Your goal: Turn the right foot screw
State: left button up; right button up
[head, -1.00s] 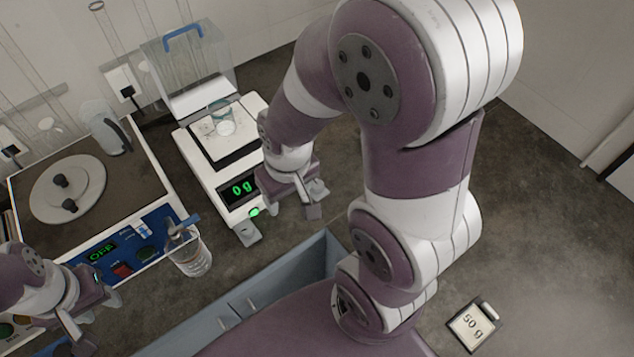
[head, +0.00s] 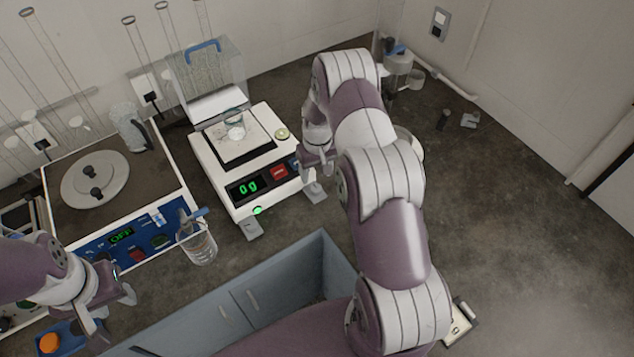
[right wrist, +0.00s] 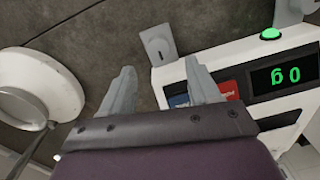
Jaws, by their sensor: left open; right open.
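The white balance (head: 212,170) stands on the bench with its display reading 0 g. Its right foot screw (head: 315,192) sticks out at the front right corner as a grey tab. It also shows in the right wrist view (right wrist: 158,45), just beyond and between my fingertips. The left foot screw (head: 252,229) is at the front left corner. My right gripper (head: 316,168) is open beside the front right corner; its fingers (right wrist: 160,68) are apart with nothing between them. My left gripper (head: 117,310) is open and empty at the lower left.
A hotplate (head: 75,215) reading OFF and a glass beaker (head: 200,250) stand left of the balance. A 50 g weight (head: 459,325) is partly behind my right arm. The bench at right is mostly clear.

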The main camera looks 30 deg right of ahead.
aim_at(316, 187)
jog(key=f, duration=0.3)
jog(key=f+p, duration=0.1)
jog(key=shift+s+f, duration=0.35)
jog(key=shift+f, duration=0.4)
jog(key=shift+w+f, duration=0.2)
jog(key=shift+f, duration=0.15)
pick_arm(q)
jog(key=shift+s+r, duration=0.15)
jog(key=shift+r, duration=0.35)
jog(key=shift+s+r, duration=0.15)
jog(key=shift+r, duration=0.35)
pick_arm(e)
jog(key=shift+s, duration=0.1)
jog(key=c, duration=1)
jog(key=shift+c, duration=0.2)
pick_arm(q)
jog(key=shift+f, duration=0.1)
